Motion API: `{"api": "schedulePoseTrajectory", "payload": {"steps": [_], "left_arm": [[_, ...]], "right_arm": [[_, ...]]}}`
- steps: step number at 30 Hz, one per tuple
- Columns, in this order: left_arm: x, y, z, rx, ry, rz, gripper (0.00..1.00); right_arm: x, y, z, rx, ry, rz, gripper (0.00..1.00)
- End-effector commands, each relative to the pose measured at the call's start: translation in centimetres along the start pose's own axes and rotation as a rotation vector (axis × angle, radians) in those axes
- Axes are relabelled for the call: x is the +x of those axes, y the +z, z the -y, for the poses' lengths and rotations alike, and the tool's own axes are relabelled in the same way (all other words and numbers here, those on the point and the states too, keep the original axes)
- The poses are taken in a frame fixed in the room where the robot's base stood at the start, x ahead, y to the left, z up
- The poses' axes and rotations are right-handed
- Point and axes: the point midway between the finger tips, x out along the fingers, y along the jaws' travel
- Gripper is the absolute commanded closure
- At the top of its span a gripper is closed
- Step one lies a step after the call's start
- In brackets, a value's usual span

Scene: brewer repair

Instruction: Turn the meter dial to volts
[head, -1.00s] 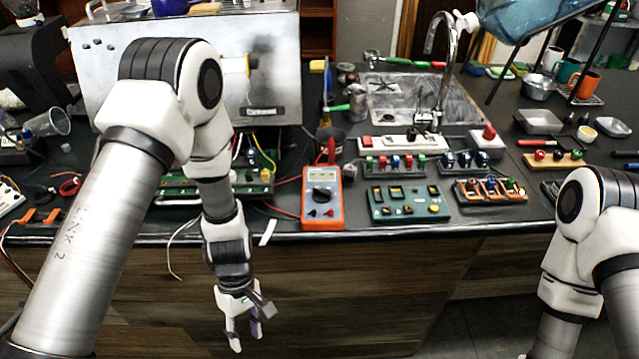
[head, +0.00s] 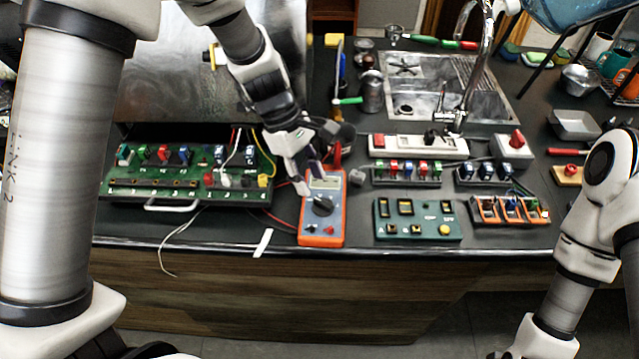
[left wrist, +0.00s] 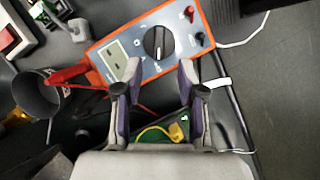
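The orange and blue-grey multimeter (head: 321,226) lies flat near the front edge of the counter. Its round dark dial (head: 323,206) sits below the small display; the dial (left wrist: 158,43) also shows in the left wrist view, with a pale pointer mark. I cannot read the printing around it. My left gripper (head: 311,184) is over the upper left part of the meter, pointing down. In the left wrist view its fingers (left wrist: 160,80) are apart with nothing between them, and the dial lies just beyond the tips. The right gripper is out of view; only my right arm shows.
Left of the meter is a green circuit board (head: 185,172) with a handle and loose wires. To the right are a green switch panel (head: 417,231) and several small component racks. A dark cup (left wrist: 38,95) stands close to the meter's top end.

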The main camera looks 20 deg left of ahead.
Motion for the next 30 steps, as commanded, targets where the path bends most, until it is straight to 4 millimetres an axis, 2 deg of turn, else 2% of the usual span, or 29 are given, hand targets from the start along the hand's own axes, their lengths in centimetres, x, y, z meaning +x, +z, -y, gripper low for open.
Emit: {"api": "schedulePoseTrajectory", "payload": {"steps": [3, 7, 16, 19, 20, 30], "left_arm": [[2.5, 0.0, 0.1, -0.001, -0.005, -0.002, 0.6], [4.3, 0.0, 0.0, -0.001, -0.003, -0.001, 0.6], [5.0, -0.1, 0.0, 0.001, -0.001, -0.001, 0.6], [5.0, -0.1, 0.0, 0.001, -0.001, -0.001, 0.96], [5.0, -0.1, 0.0, 0.001, -0.001, -0.001, 1.0], [5.0, -0.1, 0.0, 0.01, -0.004, -0.003, 1.0]], "right_arm": [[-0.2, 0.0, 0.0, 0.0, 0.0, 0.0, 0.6], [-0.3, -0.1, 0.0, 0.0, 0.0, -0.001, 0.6], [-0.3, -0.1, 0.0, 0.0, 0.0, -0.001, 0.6], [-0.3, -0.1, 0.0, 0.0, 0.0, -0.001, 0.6], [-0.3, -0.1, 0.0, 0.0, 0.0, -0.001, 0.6], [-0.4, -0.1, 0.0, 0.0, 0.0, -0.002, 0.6]]}}
